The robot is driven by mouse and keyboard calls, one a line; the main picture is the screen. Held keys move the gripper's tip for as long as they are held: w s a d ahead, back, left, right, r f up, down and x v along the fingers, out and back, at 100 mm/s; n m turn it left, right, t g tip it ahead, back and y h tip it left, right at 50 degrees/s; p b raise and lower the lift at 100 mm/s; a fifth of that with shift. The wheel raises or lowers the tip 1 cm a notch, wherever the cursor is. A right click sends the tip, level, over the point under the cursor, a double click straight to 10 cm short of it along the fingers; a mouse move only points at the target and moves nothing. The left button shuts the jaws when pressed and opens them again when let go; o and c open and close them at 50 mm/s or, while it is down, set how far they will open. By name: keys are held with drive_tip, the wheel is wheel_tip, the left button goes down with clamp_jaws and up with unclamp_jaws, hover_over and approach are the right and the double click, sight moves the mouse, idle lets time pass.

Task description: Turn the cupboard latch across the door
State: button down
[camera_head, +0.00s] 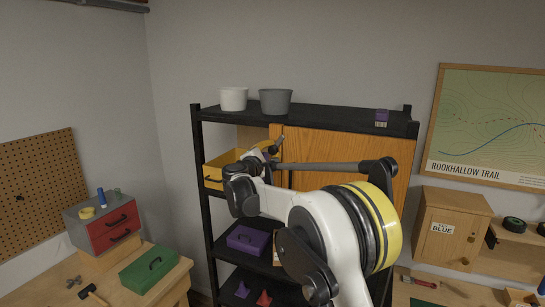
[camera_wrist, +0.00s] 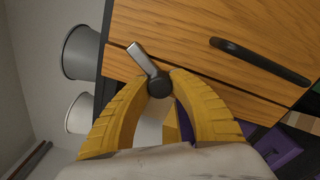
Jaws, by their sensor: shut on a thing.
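The cupboard door (camera_head: 345,148) is orange-brown wood and looks closed, on the upper part of the black shelf unit; it fills the top of the wrist view (camera_wrist: 190,25). The latch has a dark round hub (camera_wrist: 159,88) and a flat grey lever (camera_wrist: 142,57) slanting up and left in the wrist view, near the seam at the door's edge. My gripper (camera_wrist: 165,78) has its yellow fingers shut on the latch, one on each side of the hub. In the head view my gripper (camera_head: 268,149) is at the door's left edge, and my arm hides part of the door.
A black bar handle (camera_wrist: 260,62) stands out from the door. A white bucket (camera_head: 233,98) and a grey bucket (camera_head: 275,101) stand on top of the shelf unit. A yellow bin (camera_head: 213,175) sits left of the door, and a purple bin (camera_head: 247,239) below.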

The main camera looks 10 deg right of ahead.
drive_tip(key=m+b, duration=0.2)
drive_tip(key=m, duration=0.3)
drive_tip(key=shift+f+m, duration=0.1)
drive_tip(key=shift+m, duration=0.3)
drive_tip(key=m+b, duration=0.1)
drive_tip(key=m, duration=0.4)
drive_tip(key=shift+m, duration=0.4)
drive_tip(key=shift+b, duration=0.3)
drive_tip(key=c, duration=1.1)
unclamp_jaws()
drive_tip(key=v, duration=1.2)
